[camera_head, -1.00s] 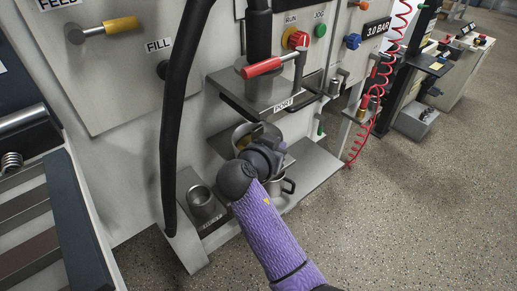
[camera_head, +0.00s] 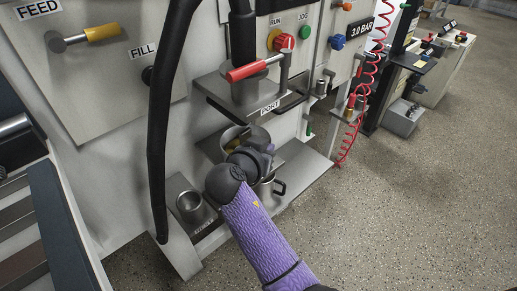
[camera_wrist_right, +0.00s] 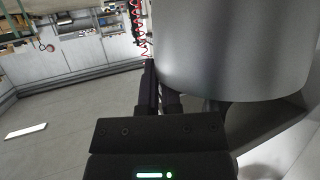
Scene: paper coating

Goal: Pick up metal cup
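A metal cup (camera_head: 264,192) with a dark handle stands on the low shelf under the port, partly hidden by my right arm. My right gripper (camera_head: 268,160) is right above and beside it in the head view, its fingertips hidden behind the wrist. In the right wrist view, a large grey cylindrical wall (camera_wrist_right: 235,50) fills the upper right. My right gripper's dark fingers (camera_wrist_right: 162,88) are close together at its lower left edge; what lies between them is unclear. A second, handleless metal cup (camera_head: 189,203) stands on a labelled plate to the left. My left gripper is not in view.
The port bracket (camera_head: 245,95) with a red-handled lever (camera_head: 247,70) overhangs the shelf (camera_head: 305,165). A thick black hose (camera_head: 160,120) hangs at the left. A red coiled hose (camera_head: 366,100) hangs at the right. The floor at the right is clear.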

